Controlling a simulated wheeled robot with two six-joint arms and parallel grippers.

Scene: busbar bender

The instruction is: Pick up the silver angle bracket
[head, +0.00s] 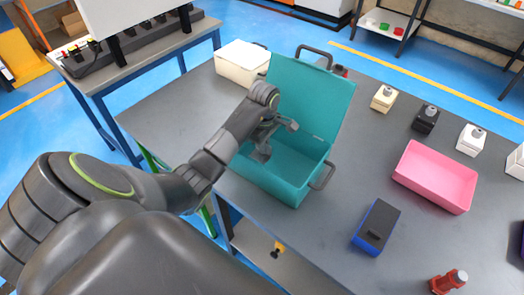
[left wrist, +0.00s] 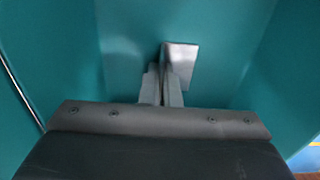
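The silver angle bracket (left wrist: 183,64) shows in the left wrist view at the fingertips, with one flat face towards the camera. My left gripper (left wrist: 161,82) has its two fingers close together, with the bracket's thin edge between them; it looks shut on the bracket. In the head view my left gripper (head: 264,148) reaches down into the open teal box (head: 304,170). I cannot make out the bracket there; the gripper and box hide it. My right gripper is in neither view.
The teal box's lid (head: 312,96) stands open behind the gripper, and its walls are close around the fingers. A pink tray (head: 436,177), a blue and black case (head: 376,227) and a cream box (head: 242,63) stand on the grey table (head: 165,112). The table's left part is clear.

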